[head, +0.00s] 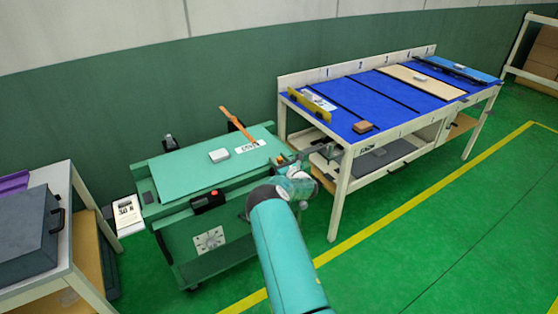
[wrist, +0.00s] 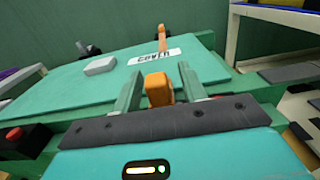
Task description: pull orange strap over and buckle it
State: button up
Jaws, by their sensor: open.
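The orange strap (head: 237,124) rises at a slant from the back edge of the green cart top (head: 190,172). Its lower part also shows in the wrist view (wrist: 162,38), beyond a white label. A small orange block (wrist: 158,88), perhaps the buckle, lies close in front of me in the wrist view. My gripper (wrist: 160,82) is open, with one green finger on each side of this block. I cannot tell whether the fingers touch it. In the head view my gripper (head: 287,165) is at the cart's right front, well apart from the strap.
A pale grey block (head: 219,155) and a white lettered label (head: 250,146) lie on the cart top. A red button (head: 214,193) sits at its front edge. A blue-topped workbench (head: 370,100) stands close on the right, and a grey case (head: 30,240) on the left table.

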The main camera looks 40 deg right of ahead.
jog(key=s, duration=1.3)
jog(key=shift+s+a, duration=0.4)
jog(key=shift+a, duration=0.05)
jog(key=shift+r, duration=0.1)
